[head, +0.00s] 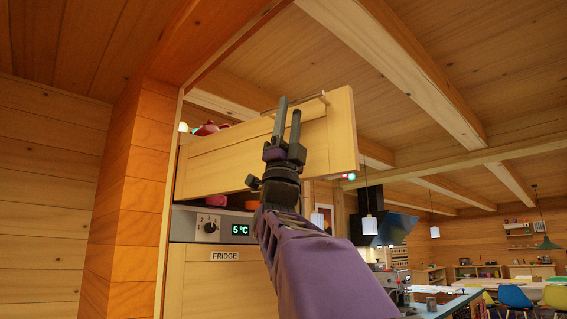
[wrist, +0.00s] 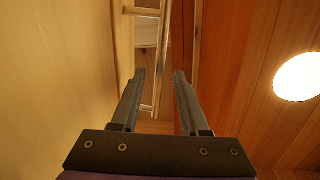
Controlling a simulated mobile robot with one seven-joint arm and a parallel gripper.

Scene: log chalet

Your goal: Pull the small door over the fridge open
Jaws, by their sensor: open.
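The small door (head: 225,155) over the fridge is a pale wooden panel. It stands swung out from the cupboard, with gaps above and below it. A thin metal bar handle (head: 312,101) runs along its upper edge near the right end. My gripper (head: 288,107) is open, fingers pointing up, in front of the door near the handle. In the wrist view the door (wrist: 55,80) fills the left side. The handle bar (wrist: 161,50) shows between and beyond the open fingertips (wrist: 159,72); I cannot tell whether they touch it.
Below is the fridge front (head: 215,285) with its control panel (head: 212,225) reading 5 °C. Red items (head: 207,128) show inside the cupboard. A wooden post (head: 130,190) stands to the left. Lamps (head: 369,227) hang to the right, where the room is open.

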